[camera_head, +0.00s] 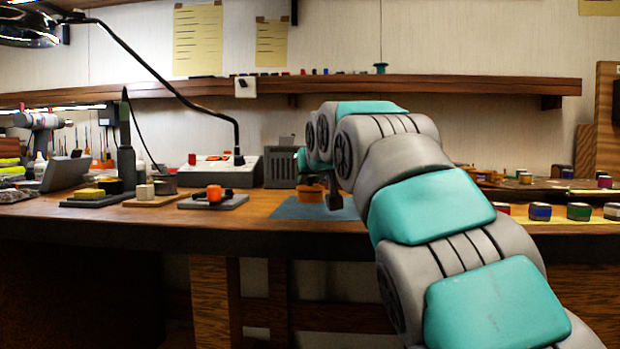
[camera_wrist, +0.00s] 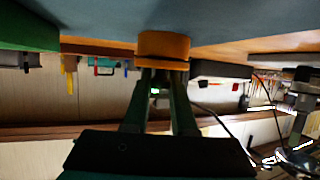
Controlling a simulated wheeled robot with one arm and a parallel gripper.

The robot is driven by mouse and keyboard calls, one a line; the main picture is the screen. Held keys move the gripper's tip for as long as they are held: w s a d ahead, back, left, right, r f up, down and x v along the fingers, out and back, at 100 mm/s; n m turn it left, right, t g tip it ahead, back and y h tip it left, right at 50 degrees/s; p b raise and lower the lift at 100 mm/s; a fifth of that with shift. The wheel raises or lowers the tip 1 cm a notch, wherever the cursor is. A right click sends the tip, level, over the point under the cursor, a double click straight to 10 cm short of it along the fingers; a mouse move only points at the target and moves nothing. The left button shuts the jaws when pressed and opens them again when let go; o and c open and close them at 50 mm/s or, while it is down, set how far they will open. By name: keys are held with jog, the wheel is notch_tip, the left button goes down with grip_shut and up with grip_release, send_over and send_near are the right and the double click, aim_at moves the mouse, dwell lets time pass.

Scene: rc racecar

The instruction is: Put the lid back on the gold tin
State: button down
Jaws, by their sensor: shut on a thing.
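The gold tin (camera_head: 309,194) stands on the blue mat (camera_head: 290,211) near the middle of the bench, partly hidden by my arm in the head view. In the wrist view, which is upside down, the gold tin (camera_wrist: 163,43) is a wide round band against the blue mat (camera_wrist: 240,18). A narrower gold band, which looks like the lid (camera_wrist: 162,63), lies between it and my fingertips. My gripper (camera_wrist: 160,74) is shut on this band, in line with the tin. The two bands look touching or nearly so. Their exact fit is unclear.
A grey slotted box (camera_head: 280,168) and a soldering station (camera_head: 218,172) stand behind and left of the mat. An orange-and-black item on a grey pad (camera_head: 212,202) lies to the left. Several small coloured jars (camera_head: 578,211) line the right side.

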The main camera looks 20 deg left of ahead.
jog(key=shift+c, duration=0.8)
grip_release()
jog(key=shift+r+p, duration=3.05)
jog(key=shift+r, duration=0.4)
grip_shut()
jog(key=shift+f+b, duration=1.1)
jog(key=shift+f, duration=0.2)
jog(key=shift+f+b, duration=0.8)
jog(key=shift+f, duration=0.25)
jog(key=shift+f+b, duration=0.55)
jog(key=shift+f, duration=0.15)
